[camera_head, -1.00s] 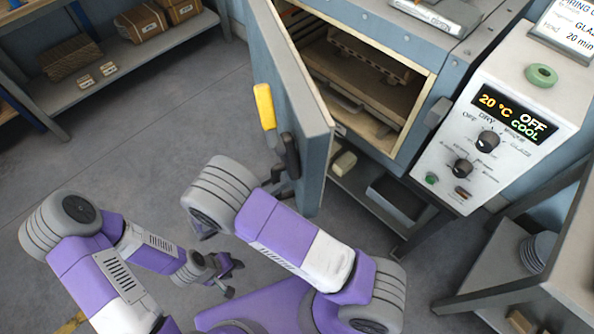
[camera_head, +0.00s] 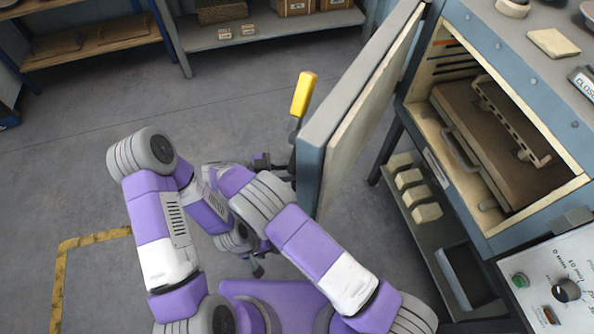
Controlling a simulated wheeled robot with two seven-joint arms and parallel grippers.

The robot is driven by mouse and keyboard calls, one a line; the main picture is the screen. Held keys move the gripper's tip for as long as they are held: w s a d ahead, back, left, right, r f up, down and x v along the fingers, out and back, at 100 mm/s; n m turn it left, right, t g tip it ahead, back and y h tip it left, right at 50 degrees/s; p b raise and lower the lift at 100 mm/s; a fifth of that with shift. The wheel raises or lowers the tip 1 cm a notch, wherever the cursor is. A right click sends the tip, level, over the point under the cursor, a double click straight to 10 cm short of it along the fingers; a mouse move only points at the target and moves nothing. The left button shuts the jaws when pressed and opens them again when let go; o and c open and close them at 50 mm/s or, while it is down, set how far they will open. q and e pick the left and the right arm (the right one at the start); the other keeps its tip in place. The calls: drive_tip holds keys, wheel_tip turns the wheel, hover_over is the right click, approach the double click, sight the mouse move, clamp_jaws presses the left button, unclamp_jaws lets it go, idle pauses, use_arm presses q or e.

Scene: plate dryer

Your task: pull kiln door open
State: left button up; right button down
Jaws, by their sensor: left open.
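The kiln door (camera_head: 345,115) stands swung wide open, its edge toward me. Its yellow-gripped handle (camera_head: 303,94) is on the outer face, to the left of the door edge. My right gripper (camera_head: 272,163) is at the dark lower part of the handle, partly hidden behind my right arm; I cannot tell whether its fingers hold it. My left gripper (camera_head: 258,262) is open and empty, low over the floor, apart from the door. The kiln (camera_head: 510,75) is at the right with its chamber exposed, showing a brown shelf inside.
A control panel (camera_head: 550,285) is at lower right. Pale blocks (camera_head: 427,212) and a dark tray (camera_head: 466,278) are under the kiln. A metal shelf (camera_head: 270,30) and a wooden shelf (camera_head: 95,40) stand at the back. The floor left of the door is clear, with a yellow line.

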drive_tip(key=shift+w+d+r, duration=0.1)
drive_tip(key=shift+w+d, duration=0.1)
drive_tip(key=shift+w, duration=0.15)
drive_tip(key=c, duration=1)
unclamp_jaws()
drive_tip(key=shift+w+d, duration=0.1)
drive_tip(key=shift+d, duration=0.05)
drive_tip(key=shift+c, duration=0.2)
drive_tip(key=shift+a, duration=0.2)
